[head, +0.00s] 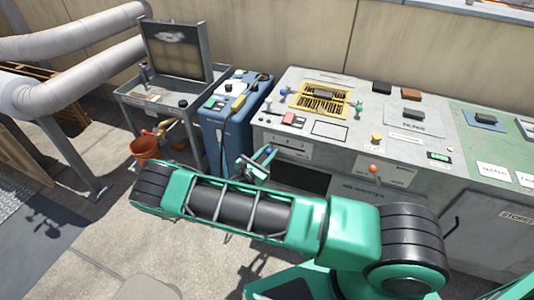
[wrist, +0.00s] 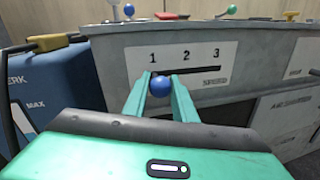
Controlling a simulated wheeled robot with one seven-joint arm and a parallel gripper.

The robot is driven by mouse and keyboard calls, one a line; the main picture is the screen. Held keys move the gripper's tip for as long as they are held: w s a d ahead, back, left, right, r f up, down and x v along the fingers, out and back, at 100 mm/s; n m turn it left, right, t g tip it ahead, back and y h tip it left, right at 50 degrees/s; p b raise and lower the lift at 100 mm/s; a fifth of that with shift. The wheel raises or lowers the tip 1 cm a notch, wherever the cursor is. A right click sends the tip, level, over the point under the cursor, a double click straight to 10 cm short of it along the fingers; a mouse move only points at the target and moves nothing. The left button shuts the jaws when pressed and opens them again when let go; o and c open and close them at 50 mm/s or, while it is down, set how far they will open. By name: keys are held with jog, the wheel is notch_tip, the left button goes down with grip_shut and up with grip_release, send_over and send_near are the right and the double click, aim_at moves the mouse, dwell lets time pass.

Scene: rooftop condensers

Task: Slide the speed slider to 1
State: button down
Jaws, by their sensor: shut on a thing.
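The speed slider's blue knob (wrist: 160,84) sits at the left end of a dark horizontal slot, below and slightly right of the printed 1. The white speed plate (wrist: 184,62) carries 1, 2 and 3 from left to right. My gripper (wrist: 161,90) is shut on the blue knob, one green finger on each side. In the head view my gripper (head: 262,160) is at the bench's front face, by the blue knob (head: 269,149). The speed plate (head: 293,148) shows there just to the right. The stem behind the knob is hidden.
A blue bin (head: 227,130) stands close on the left of the grey bench (head: 262,118). An orange knob (head: 373,168) sticks out of the front face farther right. Open floor lies in front.

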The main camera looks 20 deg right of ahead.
jog(key=c, duration=1.6)
grip_release()
jog(key=shift+w+a, duration=0.25)
jog(key=shift+a, duration=0.15)
jog(key=shift+c, duration=0.2)
jog(key=shift+o, duration=0.9)
jog(key=shift+d, duration=0.15)
jog(key=shift+s, duration=0.1)
jog(key=v, duration=1.1)
jog(key=shift+d, duration=0.1)
